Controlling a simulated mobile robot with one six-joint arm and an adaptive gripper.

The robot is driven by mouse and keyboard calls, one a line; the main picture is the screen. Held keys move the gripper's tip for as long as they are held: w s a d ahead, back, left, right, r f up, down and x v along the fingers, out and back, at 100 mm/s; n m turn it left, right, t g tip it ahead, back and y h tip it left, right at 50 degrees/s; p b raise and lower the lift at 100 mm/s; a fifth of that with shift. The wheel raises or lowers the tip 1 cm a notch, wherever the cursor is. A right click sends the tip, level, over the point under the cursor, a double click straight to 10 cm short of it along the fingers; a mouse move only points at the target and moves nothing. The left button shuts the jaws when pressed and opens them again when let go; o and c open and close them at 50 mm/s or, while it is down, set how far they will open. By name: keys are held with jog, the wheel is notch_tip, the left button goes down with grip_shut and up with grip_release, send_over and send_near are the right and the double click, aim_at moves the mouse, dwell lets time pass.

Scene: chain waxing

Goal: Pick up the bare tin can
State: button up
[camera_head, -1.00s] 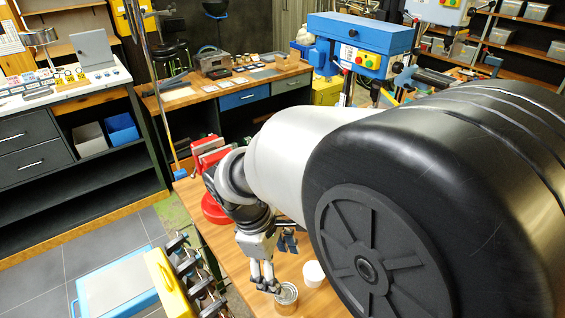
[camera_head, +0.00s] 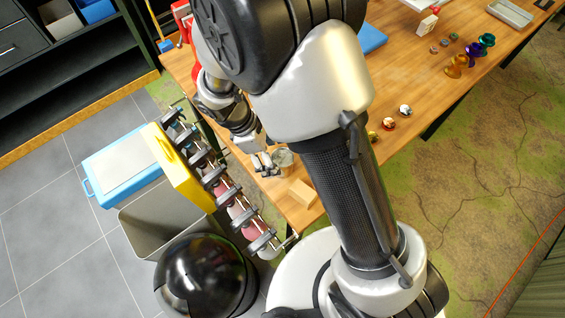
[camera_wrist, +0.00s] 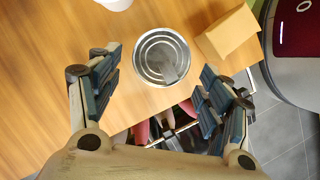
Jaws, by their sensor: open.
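The bare tin can (camera_wrist: 162,57) stands upright on the wooden workbench, and its ringed metal end faces the wrist camera. In the head view the can (camera_head: 283,158) is near the bench's edge, close to my gripper (camera_head: 262,163). In the wrist view my gripper (camera_wrist: 160,88) is open, with blue-padded fingers to the lower left and lower right of the can. Nothing is between the fingers but bench edge and background. I cannot tell from these views how high the fingers are above the bench.
A wooden block (camera_wrist: 229,31) stands just right of the can, and part of a white cup (camera_wrist: 115,3) shows beyond it. Bare bench lies left of the can.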

jog(key=shift+b+x, duration=0.9)
jog(key=shift+x, duration=1.9)
jog(key=shift+w+r, duration=0.1)
jog(key=c, duration=1)
jog(key=shift+c, duration=0.2)
